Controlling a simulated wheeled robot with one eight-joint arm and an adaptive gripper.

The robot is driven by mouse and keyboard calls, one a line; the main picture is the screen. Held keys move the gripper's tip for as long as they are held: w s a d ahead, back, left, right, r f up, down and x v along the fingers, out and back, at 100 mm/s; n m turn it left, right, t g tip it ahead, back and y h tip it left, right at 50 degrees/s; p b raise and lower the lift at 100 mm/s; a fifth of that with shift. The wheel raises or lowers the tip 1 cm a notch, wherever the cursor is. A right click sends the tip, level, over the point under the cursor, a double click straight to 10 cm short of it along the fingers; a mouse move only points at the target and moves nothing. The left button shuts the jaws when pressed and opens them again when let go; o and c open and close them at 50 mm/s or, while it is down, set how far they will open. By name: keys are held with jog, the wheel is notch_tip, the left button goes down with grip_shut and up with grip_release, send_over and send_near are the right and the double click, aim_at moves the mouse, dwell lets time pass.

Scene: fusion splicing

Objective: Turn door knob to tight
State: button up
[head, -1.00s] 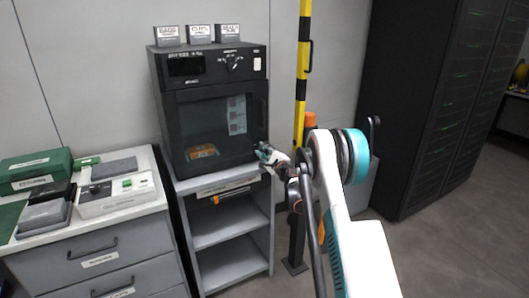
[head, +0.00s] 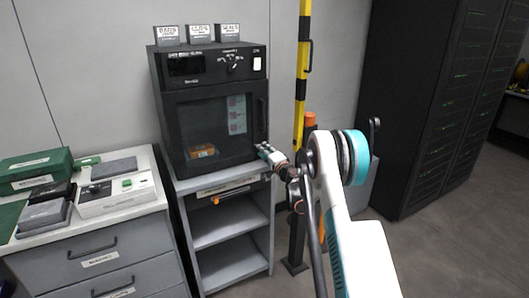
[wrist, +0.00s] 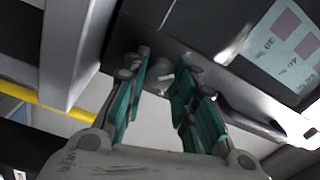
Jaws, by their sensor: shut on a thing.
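The black oven-like cabinet (head: 210,110) stands on a grey shelf unit, with its glazed door (head: 212,125) facing me. My gripper (head: 264,152) is at the lower right edge of the door, beneath the vertical handle (head: 262,118). In the wrist view, the teal fingers of my gripper (wrist: 160,70) are on either side of a small grey door knob (wrist: 161,79). The gripper is shut on the knob. In the head view the fingers hide the knob, and its turn angle cannot be told.
A control panel with a selector dial (head: 233,61) is above the door. Small labelled boxes (head: 199,33) sit on top. A yellow-black post (head: 303,70) is right of the cabinet. A drawer counter (head: 90,215) with boxes stands left. Dark racks (head: 430,110) are at right.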

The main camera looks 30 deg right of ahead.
jog(key=shift+n, duration=0.5)
jog(key=o, duration=1.1)
jog(key=shift+a+f, duration=0.1)
jog(key=s, duration=1.2)
jog(key=shift+d+f, duration=0.15)
jog(key=shift+d, duration=0.1)
